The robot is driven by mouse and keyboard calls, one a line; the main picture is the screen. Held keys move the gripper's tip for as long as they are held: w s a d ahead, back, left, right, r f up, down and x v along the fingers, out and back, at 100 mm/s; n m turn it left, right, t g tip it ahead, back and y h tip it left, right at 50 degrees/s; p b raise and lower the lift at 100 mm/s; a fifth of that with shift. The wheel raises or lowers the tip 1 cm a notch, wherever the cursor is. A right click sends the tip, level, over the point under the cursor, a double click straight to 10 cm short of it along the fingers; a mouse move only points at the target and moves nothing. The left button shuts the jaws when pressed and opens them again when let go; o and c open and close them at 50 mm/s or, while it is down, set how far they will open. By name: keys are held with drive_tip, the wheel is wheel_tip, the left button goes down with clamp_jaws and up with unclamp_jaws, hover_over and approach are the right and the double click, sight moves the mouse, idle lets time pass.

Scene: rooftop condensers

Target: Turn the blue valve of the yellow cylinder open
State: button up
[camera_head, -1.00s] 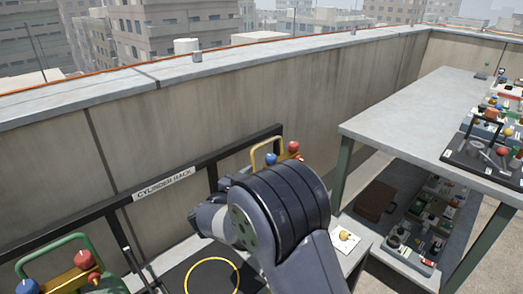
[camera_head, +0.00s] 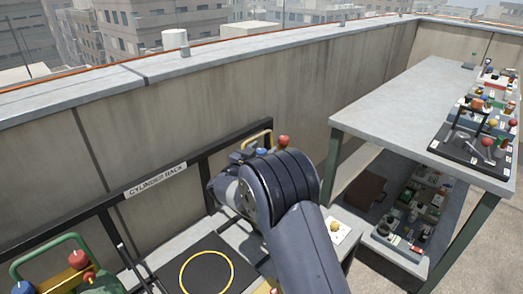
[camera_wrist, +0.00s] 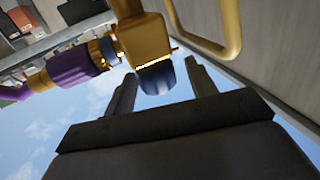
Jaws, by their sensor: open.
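The yellow cylinder's handle (camera_head: 262,133) rises behind my arm at the rack's right end, with the blue valve (camera_head: 261,151) and a red knob (camera_head: 284,141) by it. My arm hides the cylinder's body. In the wrist view the yellow handle (camera_wrist: 233,28) crosses the top right, and the blue valve (camera_wrist: 156,78) sits on a brass-coloured valve block (camera_wrist: 146,40). My gripper (camera_wrist: 160,74) is open, with its dark fingers on either side of the blue valve. I cannot tell whether either finger touches it.
A green-handled cylinder (camera_head: 48,243) with red and blue knobs stands at the lower left. The CYLINDER RACK rail (camera_head: 156,180) runs along the parapet wall. A black pad with a yellow ring (camera_head: 207,254) is empty. A bench (camera_head: 385,105) with cluttered equipment stands at the right.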

drive_tip(key=c, duration=1)
drive_tip(key=shift+o, duration=0.2)
